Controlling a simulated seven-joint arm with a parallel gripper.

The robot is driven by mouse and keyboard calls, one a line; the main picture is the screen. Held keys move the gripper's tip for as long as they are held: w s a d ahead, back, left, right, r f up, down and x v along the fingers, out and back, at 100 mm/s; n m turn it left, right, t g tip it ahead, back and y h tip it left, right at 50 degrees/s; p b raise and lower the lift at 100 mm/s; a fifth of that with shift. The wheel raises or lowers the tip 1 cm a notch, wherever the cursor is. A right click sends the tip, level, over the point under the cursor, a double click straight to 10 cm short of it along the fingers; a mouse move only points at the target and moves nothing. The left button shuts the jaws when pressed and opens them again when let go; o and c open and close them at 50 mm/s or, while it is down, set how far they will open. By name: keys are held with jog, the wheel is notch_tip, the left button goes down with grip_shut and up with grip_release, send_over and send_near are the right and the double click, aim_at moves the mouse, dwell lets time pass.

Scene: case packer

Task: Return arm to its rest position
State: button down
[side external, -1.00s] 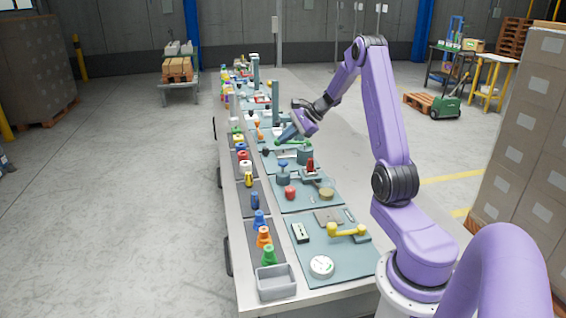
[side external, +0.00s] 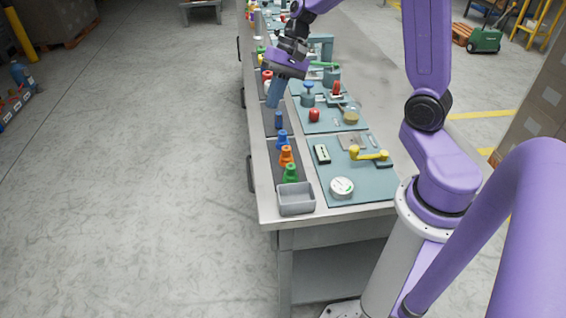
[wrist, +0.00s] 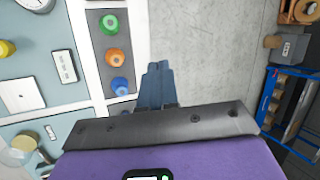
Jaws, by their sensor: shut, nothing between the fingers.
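My gripper (side external: 275,93) hangs above the left edge of the long workbench in the side external view, its blue-grey fingers pointing down. In the wrist view its fingers (wrist: 157,78) are together with nothing between them.
A grey bin (side external: 296,200) sits at the bench's near end. A round white gauge (side external: 342,187) and a yellow handle (side external: 368,154) are on the near mat. A red knob (side external: 314,115) is farther back.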

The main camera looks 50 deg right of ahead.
jog(key=s+a+n+g+h, duration=0.1)
jog(key=s+a+n, duration=0.35)
jog(key=s, duration=0.25)
jog(key=s+a+n+g+h, duration=0.1)
jog(key=s+a+n+h, duration=0.15)
jog(key=s+n, duration=0.35)
jog(key=s+n+t+h, duration=0.1)
jog(key=s+n, duration=0.8)
jog(key=s, duration=0.2)
jog(key=shift+s+d+r+h, duration=0.2)
jog(key=shift+s+d+h, duration=0.15)
jog(key=shift+d, duration=0.05)
dwell(0.8)
